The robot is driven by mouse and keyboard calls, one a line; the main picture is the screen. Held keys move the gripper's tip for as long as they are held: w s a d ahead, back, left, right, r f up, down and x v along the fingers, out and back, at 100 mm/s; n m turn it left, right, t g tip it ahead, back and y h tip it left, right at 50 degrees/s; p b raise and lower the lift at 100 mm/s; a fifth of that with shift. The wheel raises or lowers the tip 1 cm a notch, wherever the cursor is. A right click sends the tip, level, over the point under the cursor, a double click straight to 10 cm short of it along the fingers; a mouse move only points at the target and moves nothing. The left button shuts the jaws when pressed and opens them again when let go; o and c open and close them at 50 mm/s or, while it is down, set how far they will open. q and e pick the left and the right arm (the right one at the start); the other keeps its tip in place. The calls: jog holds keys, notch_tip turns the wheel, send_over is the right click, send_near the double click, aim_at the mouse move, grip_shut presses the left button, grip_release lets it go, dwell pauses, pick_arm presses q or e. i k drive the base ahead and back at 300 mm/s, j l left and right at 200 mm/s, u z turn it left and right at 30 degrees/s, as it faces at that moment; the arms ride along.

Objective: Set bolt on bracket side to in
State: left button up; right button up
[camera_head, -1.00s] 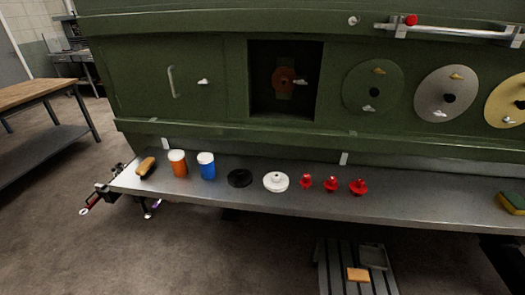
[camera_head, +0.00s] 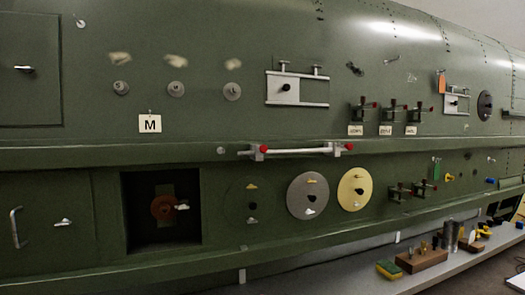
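A silver plate (camera_head: 283,88) with a dark knob and a slide rail is higher up. A similar smaller silver fitting (camera_head: 457,103) is at the upper right. I cannot tell which part is the bolt, or whether it is in or out. Neither gripper shows in the head view.
Dark clamp-like fittings (camera_head: 391,113) sit in a labelled row at right. Round discs (camera_head: 308,196) and an open recess (camera_head: 162,210) are below the bar. A grey shelf (camera_head: 345,270) along the bottom holds a sponge (camera_head: 389,270) and a wooden block (camera_head: 421,261).

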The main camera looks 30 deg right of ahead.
aim_at(349, 147)
jog(key=z, duration=1.65)
